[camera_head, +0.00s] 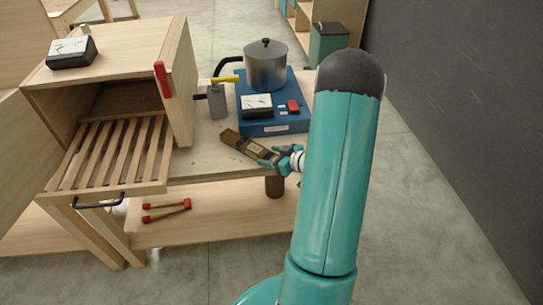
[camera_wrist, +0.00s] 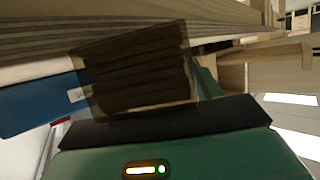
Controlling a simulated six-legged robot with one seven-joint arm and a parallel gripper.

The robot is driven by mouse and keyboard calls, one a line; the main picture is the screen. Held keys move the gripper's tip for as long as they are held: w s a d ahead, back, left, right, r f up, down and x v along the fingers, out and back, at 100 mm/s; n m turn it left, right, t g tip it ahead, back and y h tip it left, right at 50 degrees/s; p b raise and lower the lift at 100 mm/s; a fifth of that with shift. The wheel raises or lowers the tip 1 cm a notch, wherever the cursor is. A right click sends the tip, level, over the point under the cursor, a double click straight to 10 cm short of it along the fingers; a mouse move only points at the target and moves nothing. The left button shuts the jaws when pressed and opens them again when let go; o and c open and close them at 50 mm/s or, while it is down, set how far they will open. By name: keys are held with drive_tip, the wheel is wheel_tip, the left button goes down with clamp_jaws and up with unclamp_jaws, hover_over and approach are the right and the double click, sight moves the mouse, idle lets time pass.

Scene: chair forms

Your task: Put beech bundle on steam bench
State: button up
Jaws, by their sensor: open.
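The beech bundle (camera_head: 243,146) is a dark brown stack of strips with a paler band, lying at a slant at the front of the wooden steam bench (camera_head: 205,160). My gripper (camera_head: 277,160) is open at the bundle's near right end. In the wrist view the bundle (camera_wrist: 135,72) shows its layered strips close up, just beyond one dark finger of mine. The other finger is not clear there, and I cannot tell whether either finger touches the bundle.
A wooden box (camera_head: 115,45) with a slatted pull-out rack (camera_head: 115,152) stands at left, its door open. A blue heater (camera_head: 270,118) carries a steel pot (camera_head: 266,68). A red-tipped clamp (camera_head: 166,210) and a brown cylinder (camera_head: 275,187) are lower down. A dark wall is at right.

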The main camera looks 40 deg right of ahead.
drive_tip(key=shift+r, duration=0.1)
drive_tip(key=shift+s+r, duration=0.15)
drive_tip(key=v, duration=1.2)
drive_tip(key=w+a+r+m+g+h, duration=0.1)
drive_tip(key=w+a+r+h, duration=0.3)
drive_tip(key=r, duration=0.4)
drive_tip(key=w+a+r+m+g+h, duration=0.1)
drive_tip(key=w+a+r+g+h, duration=0.2)
drive_tip(key=w+r, duration=0.45)
drive_tip(key=s+a+r+g+y, duration=0.1)
drive_tip(key=s+a+r, duration=0.1)
drive_tip(key=s+a, duration=0.3)
drive_tip(key=s+a+r+g+y, duration=0.1)
drive_tip(key=s+a, duration=0.5)
drive_tip(key=a, duration=0.7)
drive_tip(key=s+a+r+g+y, duration=0.1)
drive_tip(key=s+a+r+y, duration=0.1)
drive_tip(key=s+a, duration=0.4)
drive_tip(key=a+r, duration=0.1)
drive_tip(key=a, duration=0.2)
drive_tip(key=shift+r+g, duration=0.3)
drive_tip(key=shift+g, duration=0.1)
